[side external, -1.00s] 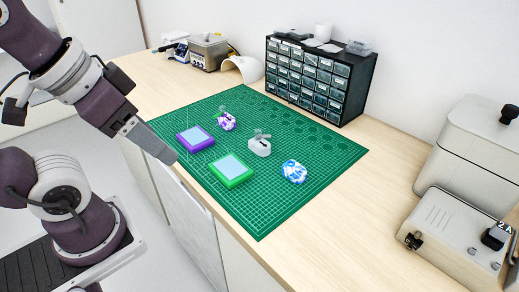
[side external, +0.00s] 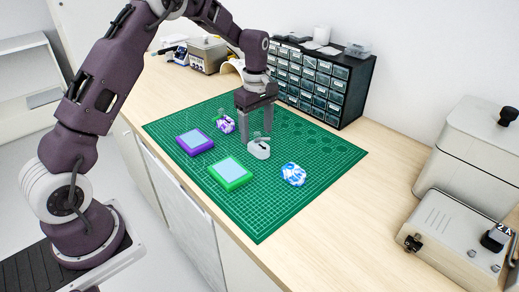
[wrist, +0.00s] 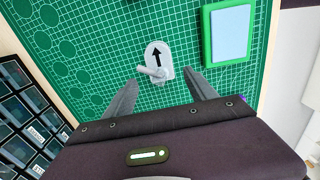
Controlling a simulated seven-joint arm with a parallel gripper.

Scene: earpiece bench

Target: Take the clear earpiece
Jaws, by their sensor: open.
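A pale grey stand with a black arrow on top (wrist: 157,50) sits on the green mat; it also shows in the side external view (side external: 259,151). A small translucent, greyish earpiece (wrist: 153,72) is at the stand's near end in the wrist view. In the side external view, my gripper's fingers largely hide it. My gripper (side external: 257,133) points down over the stand. In the wrist view my gripper (wrist: 160,77) is open, with one finger on each side of the earpiece and nothing held. I cannot tell the exact height gap.
A purple-framed pad (side external: 195,142) and a green-framed pad (side external: 230,173) lie on the green mat (side external: 258,215). A purple-and-white piece (side external: 226,125) and a blue-and-white piece (side external: 293,174) lie nearby. A drawer cabinet (side external: 318,82) stands behind.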

